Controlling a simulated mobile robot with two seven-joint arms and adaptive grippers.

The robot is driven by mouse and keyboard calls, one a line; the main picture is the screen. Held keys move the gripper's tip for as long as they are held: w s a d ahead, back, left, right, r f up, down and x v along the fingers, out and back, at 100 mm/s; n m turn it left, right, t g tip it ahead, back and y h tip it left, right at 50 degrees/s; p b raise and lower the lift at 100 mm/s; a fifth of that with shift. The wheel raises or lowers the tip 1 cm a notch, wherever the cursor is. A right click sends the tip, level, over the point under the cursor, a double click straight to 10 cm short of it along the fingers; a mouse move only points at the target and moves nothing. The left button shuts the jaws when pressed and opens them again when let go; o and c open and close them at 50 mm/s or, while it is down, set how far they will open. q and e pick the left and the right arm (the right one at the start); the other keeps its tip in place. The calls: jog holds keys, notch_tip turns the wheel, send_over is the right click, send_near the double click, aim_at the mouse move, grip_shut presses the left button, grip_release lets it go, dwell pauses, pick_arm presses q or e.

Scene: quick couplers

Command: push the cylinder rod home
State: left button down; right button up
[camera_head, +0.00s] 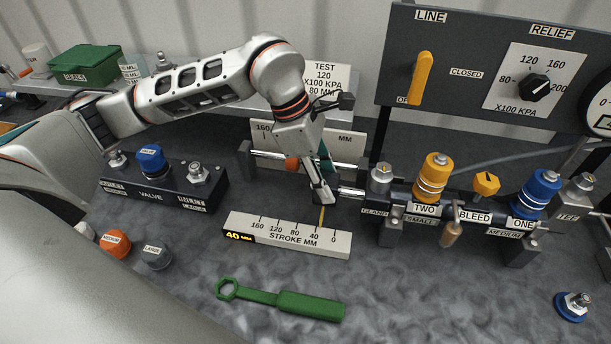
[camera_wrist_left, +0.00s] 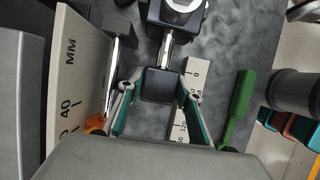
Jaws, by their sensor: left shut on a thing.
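The cylinder (camera_head: 400,213) lies on its mounts at the right. Its bright rod (camera_head: 350,191) sticks out leftward from the gland end; the rod also shows in the left wrist view (camera_wrist_left: 167,48). A dark block (camera_wrist_left: 160,84) sits on the rod's end. My left gripper (camera_head: 325,194) is shut on this block, with a green-lined finger on each side in the left wrist view (camera_wrist_left: 157,92). My right gripper is not in view.
A green wrench (camera_head: 282,299) lies in front of the scale. A valve block (camera_head: 165,190) stands at the left. Yellow (camera_head: 432,178) and blue (camera_head: 540,190) couplers stand on the cylinder. A second scale (camera_head: 345,140) stands behind the rod. The front bench is mostly clear.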

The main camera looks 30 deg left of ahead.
aim_at(348, 188)
pick_arm(q)
jog(key=d, duration=0.1)
jog(key=w+d, duration=0.1)
jog(key=d, duration=0.1)
jog(key=shift+d, duration=0.3)
jog(key=shift+s+r, duration=0.1)
jog(key=c, duration=1.4)
grip_release()
jog(key=shift+c, duration=0.2)
jog(key=shift+d, duration=0.2)
jog(key=shift+a, duration=0.1)
jog(key=shift+a, duration=0.1)
jog(key=shift+a+r, duration=0.1)
jog(key=v, duration=1.1)
jog(key=shift+a+r, duration=0.15)
jog(key=shift+r, duration=0.15)
